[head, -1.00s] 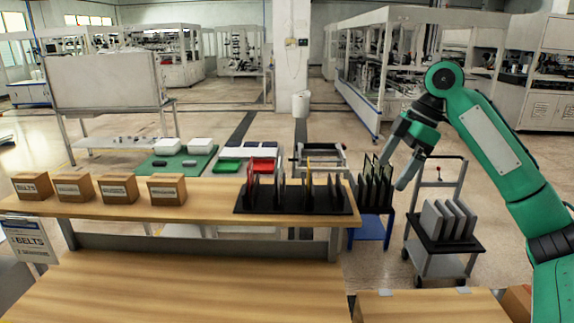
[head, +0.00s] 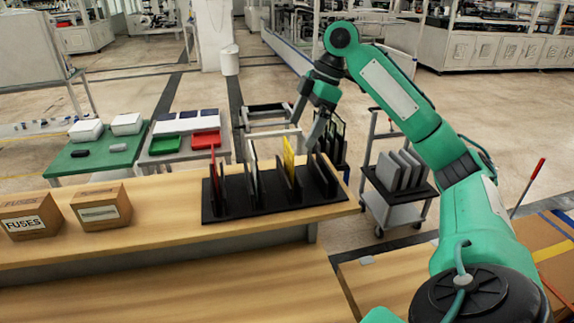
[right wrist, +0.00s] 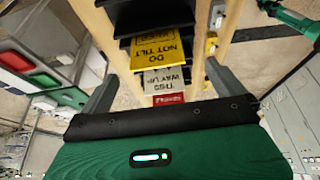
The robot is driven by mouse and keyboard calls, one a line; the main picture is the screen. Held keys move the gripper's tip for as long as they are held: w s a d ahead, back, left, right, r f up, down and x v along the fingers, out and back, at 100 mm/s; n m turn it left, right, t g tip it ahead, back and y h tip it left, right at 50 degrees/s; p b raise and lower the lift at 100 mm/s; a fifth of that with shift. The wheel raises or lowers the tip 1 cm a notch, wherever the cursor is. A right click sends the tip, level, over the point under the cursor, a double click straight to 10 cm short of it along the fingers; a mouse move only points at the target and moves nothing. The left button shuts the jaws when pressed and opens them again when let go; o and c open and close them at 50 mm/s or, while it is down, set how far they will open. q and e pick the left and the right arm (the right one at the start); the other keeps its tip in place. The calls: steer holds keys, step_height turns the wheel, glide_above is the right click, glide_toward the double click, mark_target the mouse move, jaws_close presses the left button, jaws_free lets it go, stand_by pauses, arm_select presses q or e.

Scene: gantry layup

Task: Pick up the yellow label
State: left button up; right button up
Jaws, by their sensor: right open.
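The yellow label (head: 289,157) stands upright in a slot of the black rack (head: 270,204) on the wooden shelf. The right wrist view shows it as a yellow plate (right wrist: 163,52) reading "DO NOT TILT", lying between the two finger lines. My right gripper (head: 309,120) is open and empty, with its fingers pointing down, above and slightly behind the rack's right part. It appears apart from the label. My left gripper is not in view.
A red plate (head: 213,176) and a white plate (head: 252,165) stand in the same rack, with dark dividers between. Cardboard boxes (head: 100,207) sit on the shelf to the left. A grey cart (head: 403,180) with grey plates stands behind on the right.

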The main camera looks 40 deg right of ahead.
mark_target(289, 155)
steer(key=p+x, duration=0.1)
steer(key=x, duration=0.3)
steer(key=shift+w+a+f, duration=0.1)
steer(key=shift+w+f, duration=0.15)
steer(key=shift+f, duration=0.1)
steer(key=p+x, duration=0.1)
steer(key=x, duration=0.2)
steer(key=shift+w+f, duration=0.2)
steer(key=shift+a+f, duration=0.15)
steer(key=shift+f, duration=0.3)
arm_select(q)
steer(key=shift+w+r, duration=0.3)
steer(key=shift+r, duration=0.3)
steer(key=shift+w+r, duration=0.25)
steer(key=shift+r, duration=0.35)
arm_select(e)
steer(key=c, duration=0.9)
